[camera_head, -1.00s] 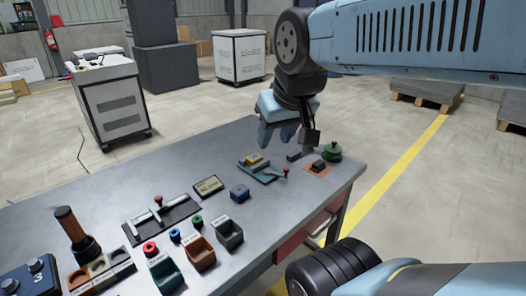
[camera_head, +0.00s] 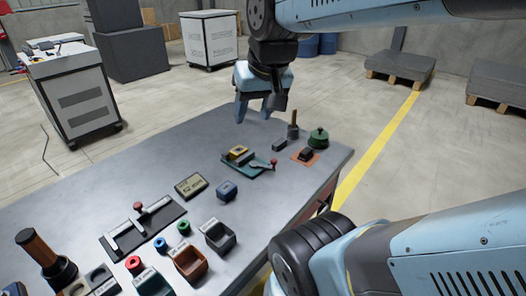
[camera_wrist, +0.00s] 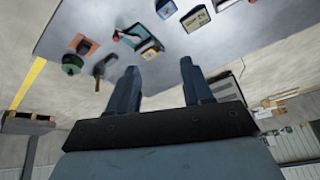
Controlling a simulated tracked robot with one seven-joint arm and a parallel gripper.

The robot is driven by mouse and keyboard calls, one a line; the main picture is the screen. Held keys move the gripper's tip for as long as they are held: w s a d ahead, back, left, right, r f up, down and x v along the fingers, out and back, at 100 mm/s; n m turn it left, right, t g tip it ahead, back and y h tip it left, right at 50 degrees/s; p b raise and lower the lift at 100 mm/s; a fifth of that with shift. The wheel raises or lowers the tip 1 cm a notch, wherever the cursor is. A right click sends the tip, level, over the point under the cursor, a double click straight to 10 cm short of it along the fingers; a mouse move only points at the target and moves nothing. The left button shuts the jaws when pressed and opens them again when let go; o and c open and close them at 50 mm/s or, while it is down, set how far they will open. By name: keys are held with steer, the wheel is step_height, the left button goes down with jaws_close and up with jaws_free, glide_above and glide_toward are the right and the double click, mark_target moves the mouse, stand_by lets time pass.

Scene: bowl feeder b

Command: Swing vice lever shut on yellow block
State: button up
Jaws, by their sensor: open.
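The small green vice (camera_head: 247,162) sits near the far end of the grey bench, with the yellow block (camera_head: 238,152) on it between its jaws. Its lever with a red knob (camera_head: 273,162) sticks out to the right. In the wrist view the vice (camera_wrist: 127,38), yellow block (camera_wrist: 149,53) and red knob (camera_wrist: 116,36) show beyond the fingertips. My gripper (camera_head: 254,115) is open and empty, above the bench's far edge, behind the vice and apart from it. The wrist view shows its two fingers (camera_wrist: 158,77) spread wide.
Right of the vice are a small dark block (camera_head: 279,145), an upright wooden handle (camera_head: 293,127), an orange pad (camera_head: 305,155) with a dark block, and a green round-knobbed piece (camera_head: 318,139). A blue block (camera_head: 227,190), a labelled box (camera_head: 191,186) and open bins (camera_head: 220,237) stand nearer.

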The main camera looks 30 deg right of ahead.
steer(key=w+d+f+m+g+y, duration=0.1)
steer(key=w+d+f+m+g, duration=0.15)
steer(key=w+d+m, duration=0.3)
steer(key=m+g+y, duration=0.2)
steer(key=m+y, duration=0.1)
steer(key=m, duration=0.9)
glide_above(275, 160)
steer(key=d, duration=0.6)
step_height(275, 160, down, 13)
steer(key=x, duration=1.3)
steer(key=shift+s+a+f, duration=0.15)
steer(key=shift+s+a, duration=0.15)
steer(key=shift+a, duration=0.1)
